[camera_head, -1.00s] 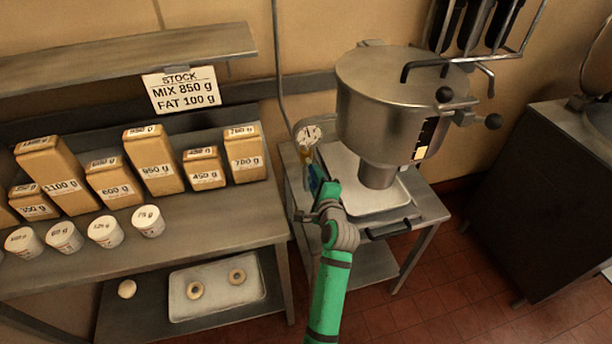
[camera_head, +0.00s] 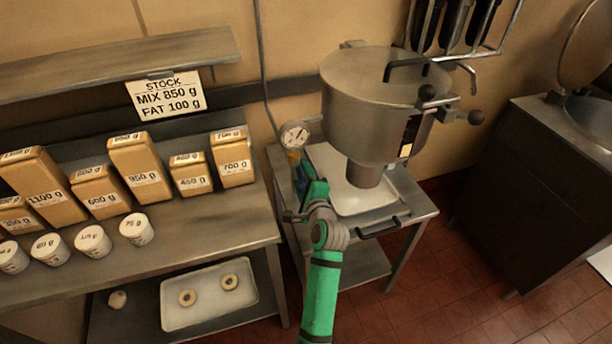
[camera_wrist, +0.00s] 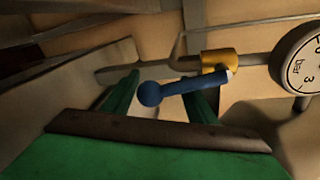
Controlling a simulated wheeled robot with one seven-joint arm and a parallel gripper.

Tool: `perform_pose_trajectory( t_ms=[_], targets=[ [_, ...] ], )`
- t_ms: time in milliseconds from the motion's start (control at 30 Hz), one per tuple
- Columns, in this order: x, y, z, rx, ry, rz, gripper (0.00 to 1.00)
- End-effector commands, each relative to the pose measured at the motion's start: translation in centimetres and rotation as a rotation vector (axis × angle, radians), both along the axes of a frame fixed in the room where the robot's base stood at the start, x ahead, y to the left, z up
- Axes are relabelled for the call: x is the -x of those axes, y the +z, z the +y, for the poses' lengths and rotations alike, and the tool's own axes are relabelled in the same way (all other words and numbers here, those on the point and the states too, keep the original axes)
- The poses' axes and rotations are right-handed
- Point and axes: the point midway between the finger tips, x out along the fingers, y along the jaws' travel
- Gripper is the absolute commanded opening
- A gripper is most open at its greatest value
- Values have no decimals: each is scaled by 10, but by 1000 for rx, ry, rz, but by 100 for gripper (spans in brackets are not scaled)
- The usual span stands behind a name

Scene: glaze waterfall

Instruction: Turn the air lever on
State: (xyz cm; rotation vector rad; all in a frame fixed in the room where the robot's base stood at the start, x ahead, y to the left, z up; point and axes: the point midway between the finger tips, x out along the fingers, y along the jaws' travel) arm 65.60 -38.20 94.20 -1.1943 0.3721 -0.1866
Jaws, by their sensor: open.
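The air lever (camera_wrist: 185,88) is a blue handle with a round knob, joined to a brass valve body (camera_wrist: 216,62) on a metal pipe. In the wrist view it lies nearly level, its knob to the left. My green gripper (camera_wrist: 160,92) is open, one finger on each side of the lever's picture position; whether it touches the lever I cannot tell. In the head view my gripper (camera_head: 300,182) is beside the brass fitting below the gauge, and the lever is mostly hidden there. The pressure gauge (camera_head: 294,135) also shows at the right of the wrist view (camera_wrist: 304,62).
A steel hopper (camera_head: 372,105) stands over a tray (camera_head: 345,190) on a small table, right of my gripper. A shelf at left bears several labelled bags (camera_head: 140,172) and tubs (camera_head: 137,229). A lower tray (camera_head: 210,300) holds two rings. A dark cabinet (camera_head: 530,190) stands right.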

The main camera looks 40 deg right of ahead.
Motion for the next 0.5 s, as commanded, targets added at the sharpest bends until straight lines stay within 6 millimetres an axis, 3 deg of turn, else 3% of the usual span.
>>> perform_pose_trajectory(
  t_ms=[167, 500],
  targets=[
    [15, 1, 2, 0, -5, 2, 52],
    [72, 13, 25, 2, 0, 1, 52]
  ],
)
